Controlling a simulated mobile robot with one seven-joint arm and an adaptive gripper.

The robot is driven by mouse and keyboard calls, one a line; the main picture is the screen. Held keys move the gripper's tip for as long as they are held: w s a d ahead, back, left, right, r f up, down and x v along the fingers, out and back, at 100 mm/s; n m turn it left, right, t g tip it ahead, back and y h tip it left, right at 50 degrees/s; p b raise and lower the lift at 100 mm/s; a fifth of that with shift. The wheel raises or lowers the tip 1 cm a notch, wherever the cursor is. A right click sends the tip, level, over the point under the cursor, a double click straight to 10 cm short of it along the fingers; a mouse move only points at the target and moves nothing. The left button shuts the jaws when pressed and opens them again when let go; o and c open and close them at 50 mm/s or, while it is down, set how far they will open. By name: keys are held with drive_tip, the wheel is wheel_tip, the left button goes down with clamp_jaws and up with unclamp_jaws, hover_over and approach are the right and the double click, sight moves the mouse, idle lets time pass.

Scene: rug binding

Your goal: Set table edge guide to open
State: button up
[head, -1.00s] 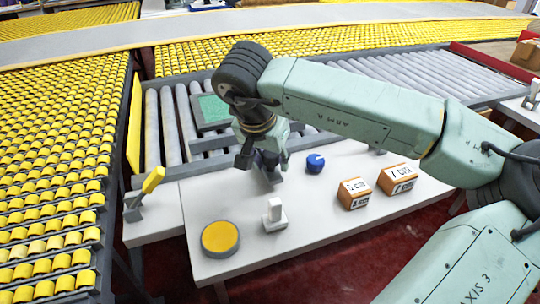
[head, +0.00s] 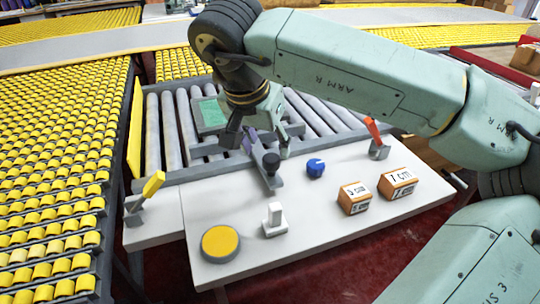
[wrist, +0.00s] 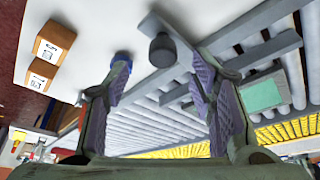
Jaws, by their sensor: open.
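The likely table edge guide is a grey bar (head: 259,154) with a dark round knob (head: 271,161). It reaches from the roller bed onto the white table (head: 325,225). In the wrist view the knob (wrist: 162,50) stands on the bar near the top centre. My gripper (head: 256,146) is open, above the roller-side edge of the table, close to the knob. In the wrist view its two purple-padded fingers (wrist: 165,92) stand apart with nothing held between them. The knob appears beyond the fingertips; whether a finger touches the guide I cannot tell.
On the table are a blue knob (head: 315,167), a yellow round button (head: 220,242), a white switch (head: 274,219), a red lever (head: 375,138) and two labelled orange blocks (head: 354,197) (head: 397,182). A yellow lever (head: 150,188) stands left. A green screen (head: 209,112) sits behind.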

drive_tip(key=shift+v, duration=2.15)
